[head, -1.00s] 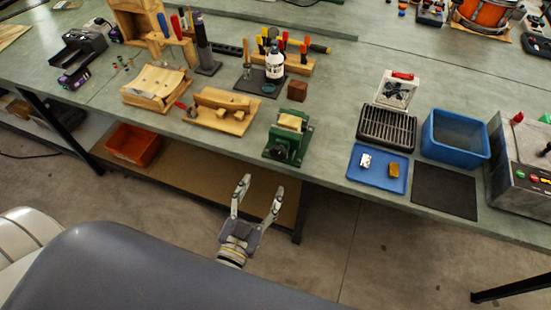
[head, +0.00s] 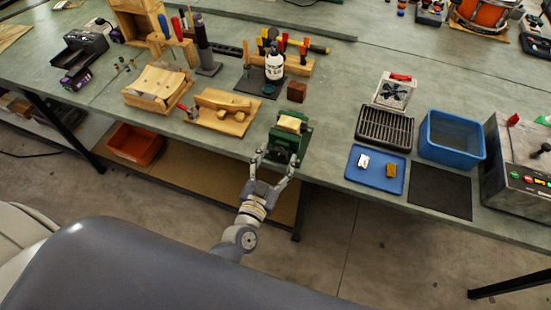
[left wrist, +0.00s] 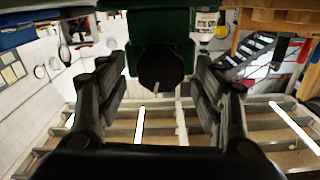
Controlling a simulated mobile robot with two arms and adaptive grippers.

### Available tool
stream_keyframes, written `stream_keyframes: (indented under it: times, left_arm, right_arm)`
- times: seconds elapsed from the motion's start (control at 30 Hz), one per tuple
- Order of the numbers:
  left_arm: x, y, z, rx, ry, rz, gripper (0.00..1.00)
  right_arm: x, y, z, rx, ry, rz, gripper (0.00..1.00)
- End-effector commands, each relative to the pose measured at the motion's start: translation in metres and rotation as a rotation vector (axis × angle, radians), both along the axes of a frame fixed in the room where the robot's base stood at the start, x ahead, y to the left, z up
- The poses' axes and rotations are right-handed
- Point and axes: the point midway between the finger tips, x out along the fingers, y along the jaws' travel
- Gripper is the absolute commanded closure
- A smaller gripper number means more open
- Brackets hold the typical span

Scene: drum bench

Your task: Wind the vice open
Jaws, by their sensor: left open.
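The green vice (head: 287,143) stands at the front edge of the bench, with a pale wooden piece (head: 289,123) at its top. My left gripper (head: 275,163) is open just in front of the vice, its fingers pointing at it. In the left wrist view the green vice (left wrist: 160,25) is at top centre. A dark rounded part (left wrist: 161,68) on its front lies between the two open fingers of my left gripper (left wrist: 160,82), with gaps on both sides. The jaw gap is not clear from here. My right gripper is not in view.
A wooden jig (head: 222,112) is left of the vice and a small brown block (head: 297,91) behind it. A blue tray (head: 376,181), a black rack (head: 385,128) and a blue bin (head: 452,155) are to the right. Bare bench lies between vice and tray.

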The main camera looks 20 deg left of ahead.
Motion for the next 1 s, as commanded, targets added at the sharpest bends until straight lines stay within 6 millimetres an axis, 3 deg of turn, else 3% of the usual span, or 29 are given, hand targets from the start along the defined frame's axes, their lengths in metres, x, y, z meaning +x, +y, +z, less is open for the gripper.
stream_keyframes:
  times: [0.1, 0.3, 0.67, 1.0]
  left_arm:
    - [-0.0003, -0.0001, -0.0002, 0.000, 0.000, 0.000, 0.41]
    - [-0.0004, -0.0001, -0.0001, 0.000, 0.000, 0.000, 0.82]
    - [-0.0005, 0.0000, -0.0001, -0.033, 0.001, 0.000, 0.82]
    - [-0.0005, 0.0007, -0.0002, -0.244, 0.009, 0.000, 0.82]
  right_arm:
    - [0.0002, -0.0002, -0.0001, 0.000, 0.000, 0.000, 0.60]
    - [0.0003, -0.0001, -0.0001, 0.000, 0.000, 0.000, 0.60]
    - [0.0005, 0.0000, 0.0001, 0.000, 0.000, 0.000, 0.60]
    - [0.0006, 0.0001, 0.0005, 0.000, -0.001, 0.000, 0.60]
